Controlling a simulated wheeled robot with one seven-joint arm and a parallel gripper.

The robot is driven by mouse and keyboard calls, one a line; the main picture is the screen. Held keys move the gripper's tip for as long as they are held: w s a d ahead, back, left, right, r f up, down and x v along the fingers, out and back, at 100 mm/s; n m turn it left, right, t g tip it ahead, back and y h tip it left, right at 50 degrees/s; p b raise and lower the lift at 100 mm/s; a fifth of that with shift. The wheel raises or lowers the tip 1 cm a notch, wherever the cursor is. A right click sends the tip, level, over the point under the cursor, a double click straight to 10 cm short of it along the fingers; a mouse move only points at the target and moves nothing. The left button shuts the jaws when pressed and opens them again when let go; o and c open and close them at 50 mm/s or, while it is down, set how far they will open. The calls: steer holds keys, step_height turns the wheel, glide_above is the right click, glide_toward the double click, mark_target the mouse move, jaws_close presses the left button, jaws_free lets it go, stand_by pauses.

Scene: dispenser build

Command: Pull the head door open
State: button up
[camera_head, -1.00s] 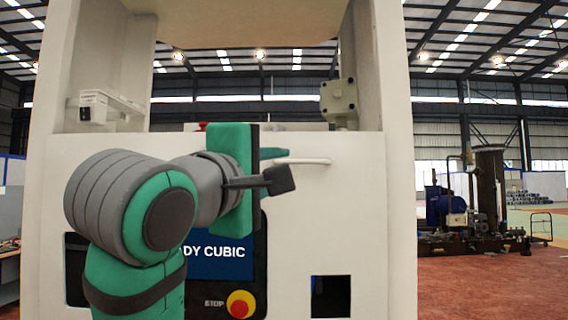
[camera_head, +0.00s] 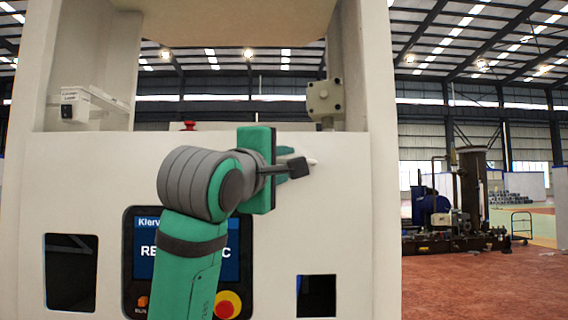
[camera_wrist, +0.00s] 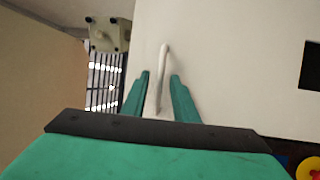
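The head door (camera_head: 340,210) is the broad white front panel of the machine and looks closed. Its white bar handle (camera_wrist: 163,62) stands out from the panel in the wrist view. In the head view only the handle's right end (camera_head: 312,162) shows; my gripper hides the rest. My gripper (camera_head: 288,158) is at the handle, and its green fingers (camera_wrist: 160,76) lie on either side of the bar in the wrist view. A gap shows between the bar and each finger, so the gripper is open. I cannot tell whether either finger touches the bar.
A screen panel (camera_head: 143,260) with a red stop button (camera_head: 228,305) sits low on the front, partly behind my arm. Square openings (camera_head: 317,296) flank it. A grey box (camera_head: 325,98) is mounted above the door's top edge. Open floor (camera_head: 480,285) lies to the right.

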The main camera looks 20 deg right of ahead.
steer(key=shift+c, duration=0.7)
jaws_close()
stand_by(0.6)
